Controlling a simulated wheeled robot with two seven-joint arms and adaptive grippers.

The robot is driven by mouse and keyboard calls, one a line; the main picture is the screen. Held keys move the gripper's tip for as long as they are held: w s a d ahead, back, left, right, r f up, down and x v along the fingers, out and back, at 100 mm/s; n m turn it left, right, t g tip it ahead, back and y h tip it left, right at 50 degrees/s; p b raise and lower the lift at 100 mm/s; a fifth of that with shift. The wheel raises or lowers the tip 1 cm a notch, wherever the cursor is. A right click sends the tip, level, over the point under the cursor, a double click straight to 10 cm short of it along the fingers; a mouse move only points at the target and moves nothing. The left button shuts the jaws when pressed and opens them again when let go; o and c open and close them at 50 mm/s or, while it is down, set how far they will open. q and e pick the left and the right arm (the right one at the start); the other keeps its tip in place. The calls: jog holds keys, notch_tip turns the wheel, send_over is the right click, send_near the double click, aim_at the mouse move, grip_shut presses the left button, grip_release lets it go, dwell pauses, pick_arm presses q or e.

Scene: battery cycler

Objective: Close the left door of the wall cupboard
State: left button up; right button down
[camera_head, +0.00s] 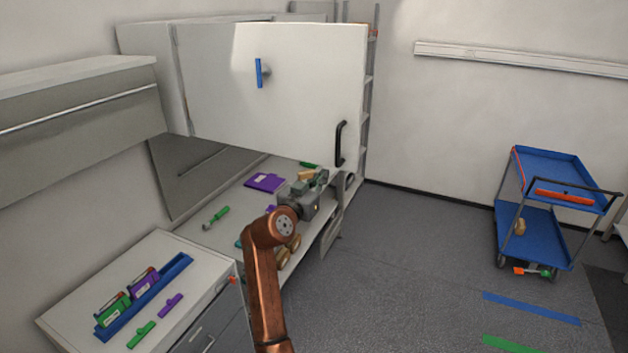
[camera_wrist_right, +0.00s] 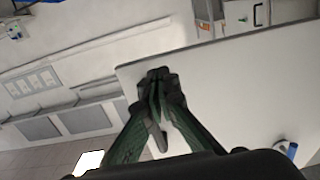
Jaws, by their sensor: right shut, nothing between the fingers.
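The wall cupboard (camera_head: 150,62) hangs at the upper left in the head view. A large white door panel (camera_head: 295,110) stands out from it, with a black handle (camera_head: 341,144) low near its right edge and a blue hook-like fitting (camera_head: 262,73) on its face. My right gripper (camera_head: 318,180) is below the panel's lower edge in this view. In the right wrist view the right gripper (camera_wrist_right: 158,76) is shut and empty, its tips overlapping the left edge of a white panel (camera_wrist_right: 225,95). Whether they touch is unclear. My left gripper is not in view.
A counter below the cupboard holds a purple item (camera_head: 265,181) and a green-handled tool (camera_head: 217,217). A white cabinet (camera_head: 75,290) at lower left carries a blue tray (camera_head: 150,293). A blue cart (camera_head: 535,230) stands at right. The grey floor (camera_head: 405,260) between is mostly clear.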

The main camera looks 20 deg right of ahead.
aim_at(333, 166)
jog(key=p+x, duration=0.1)
jog(key=x, duration=0.2)
jog(key=shift+w+d+r, duration=0.1)
jog(key=shift+w+d, duration=0.15)
jog(key=shift+d, duration=0.05)
jog(key=shift+w+d+p, duration=0.2)
jog(key=shift+d+p, duration=0.1)
jog(key=shift+p, duration=0.05)
jog(key=shift+w+d, duration=0.1)
